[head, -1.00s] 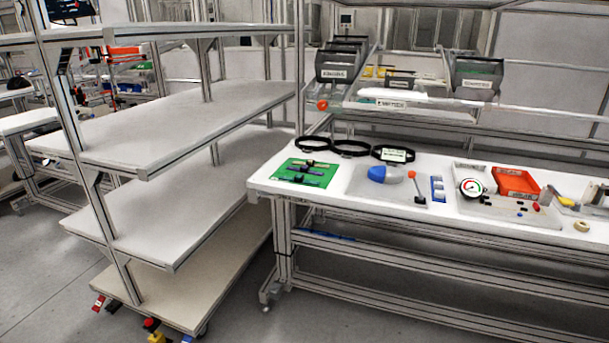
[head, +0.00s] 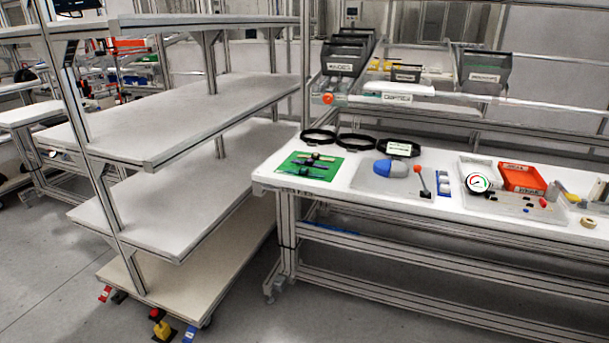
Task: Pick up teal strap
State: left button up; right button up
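A green mat (head: 333,172) lies at the left end of the white workbench. A few small dark straps lie across it, one behind another. The front strap (head: 301,171) looks bluish or teal, but it is too small to be sure of its colour. The straps behind it look dark or purplish. Neither of my grippers is in the head view.
A white workbench (head: 350,186) holds black rings (head: 355,143), a blue and grey helmet shell (head: 396,168), a gauge (head: 478,182) and an orange bin (head: 522,178). A tall shelf rack (head: 190,122) stands left of the bench.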

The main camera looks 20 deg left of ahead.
aim_at(303, 171)
jog(key=u, duration=0.15)
jog(key=i, duration=1.35)
jog(key=u, duration=0.2)
